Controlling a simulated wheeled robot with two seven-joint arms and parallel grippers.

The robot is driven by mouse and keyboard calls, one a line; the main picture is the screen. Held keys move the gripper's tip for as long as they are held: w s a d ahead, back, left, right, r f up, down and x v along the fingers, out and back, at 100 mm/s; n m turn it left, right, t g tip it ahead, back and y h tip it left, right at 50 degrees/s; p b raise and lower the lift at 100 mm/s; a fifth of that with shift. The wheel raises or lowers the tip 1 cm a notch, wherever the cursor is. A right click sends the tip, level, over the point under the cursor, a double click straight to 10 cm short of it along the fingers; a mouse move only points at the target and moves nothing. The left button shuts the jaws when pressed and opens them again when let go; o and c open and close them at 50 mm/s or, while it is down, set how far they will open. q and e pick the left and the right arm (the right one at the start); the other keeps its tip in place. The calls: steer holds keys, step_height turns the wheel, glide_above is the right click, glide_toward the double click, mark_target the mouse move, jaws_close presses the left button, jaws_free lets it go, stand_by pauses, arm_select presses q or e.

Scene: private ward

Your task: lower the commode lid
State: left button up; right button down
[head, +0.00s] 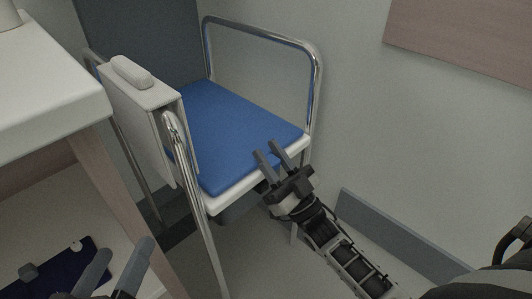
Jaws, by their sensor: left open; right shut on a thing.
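The commode chair has a chrome frame (318,75) and stands against the wall. Its lid (235,125), a blue pad with a white edge, lies about flat over the seat; whether it rests fully on the seat beneath I cannot tell. My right gripper (268,149) is at the lid's front right edge, its fingers reaching over the blue top, and is shut on that edge. The exact contact under the edge is hidden. My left gripper (125,249) is open and empty at the bottom left, well apart from the commode.
A white box-like side panel (145,105) stands at the chair's left side. A white-topped table (50,85) is at the far left, with a dark blue item (52,268) low beneath it. A grey skirting board (400,240) runs along the wall at right.

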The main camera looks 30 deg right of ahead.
steer(key=shift+s+f, duration=0.15)
steer(key=shift+f, duration=0.2)
steer(key=c, duration=1.1)
jaws_free()
steer(key=shift+d, duration=0.1)
steer(key=shift+r, duration=0.1)
arm_select(q)
steer(key=shift+f+p, duration=0.25)
steer(key=shift+p, duration=0.15)
arm_select(e)
steer(key=v, duration=1.2)
steer(key=shift+s, duration=0.1)
arm_select(q)
steer(key=shift+r, duration=0.15)
arm_select(e)
steer(key=shift+r, duration=0.1)
